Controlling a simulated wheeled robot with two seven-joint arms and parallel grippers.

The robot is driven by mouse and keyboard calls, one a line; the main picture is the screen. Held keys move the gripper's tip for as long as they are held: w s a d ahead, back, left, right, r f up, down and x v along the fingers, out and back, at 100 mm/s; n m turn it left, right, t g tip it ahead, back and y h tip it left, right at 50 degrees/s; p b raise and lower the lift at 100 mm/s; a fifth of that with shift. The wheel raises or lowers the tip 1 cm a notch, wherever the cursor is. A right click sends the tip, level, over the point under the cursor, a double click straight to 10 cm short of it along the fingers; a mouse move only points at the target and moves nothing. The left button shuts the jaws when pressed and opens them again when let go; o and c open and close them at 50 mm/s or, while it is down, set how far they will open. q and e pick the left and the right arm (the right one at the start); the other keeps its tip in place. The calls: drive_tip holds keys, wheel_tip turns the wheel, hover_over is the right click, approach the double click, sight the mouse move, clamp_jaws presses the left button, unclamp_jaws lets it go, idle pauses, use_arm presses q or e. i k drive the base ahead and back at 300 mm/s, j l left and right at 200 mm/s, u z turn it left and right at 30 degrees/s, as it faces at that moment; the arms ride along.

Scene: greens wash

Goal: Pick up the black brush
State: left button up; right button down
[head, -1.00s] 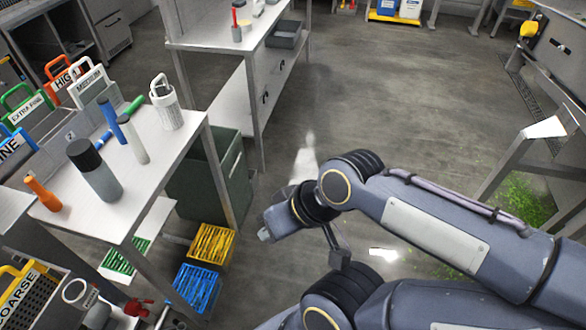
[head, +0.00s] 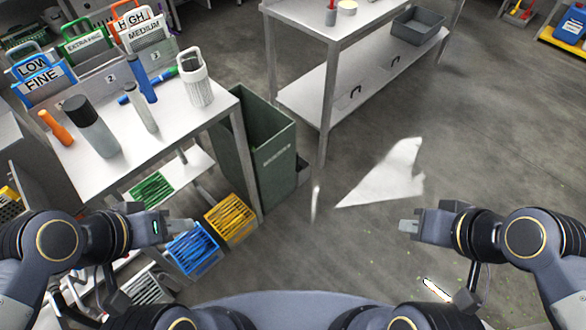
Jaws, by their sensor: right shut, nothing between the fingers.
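I cannot make out a black brush for certain. Two small black hook-shaped things (head: 355,92) show at the lower shelf of the far table. My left gripper (head: 182,226) is in front of the left table, apart from the things on it; its finger gap does not show clearly. My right gripper (head: 408,227) is shut and empty over the floor at the right.
The left table also holds an orange cylinder (head: 56,127), blue and pale cylinders, a white basket (head: 195,80) and labelled racks. A green bin (head: 262,150) stands beside it, with blue (head: 192,250) and yellow (head: 230,220) crates below.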

sight(299, 167)
drive_tip(key=l+z, duration=0.1)
drive_tip(key=z, duration=2.7)
drive_tip(key=u, duration=3.2)
drive_tip(key=i+l+u, duration=0.1)
drive_tip(key=u, duration=0.3)
drive_tip(key=l+u, duration=0.55)
drive_tip(key=u, duration=0.2)
drive_tip(key=l+u, duration=0.45)
drive_tip(key=l, duration=0.3)
drive_tip(key=k+l+u, duration=0.1)
drive_tip(key=l, duration=0.3)
drive_tip(key=k+l+u, duration=0.15)
drive_tip(key=l, duration=0.2)
drive_tip(key=l+u, duration=0.1)
drive_tip(key=l, duration=0.3)
drive_tip(key=k+l+u, duration=0.1)
drive_tip(key=l, duration=0.25)
drive_tip(key=k+l+u, duration=0.1)
drive_tip(key=l, duration=0.25)
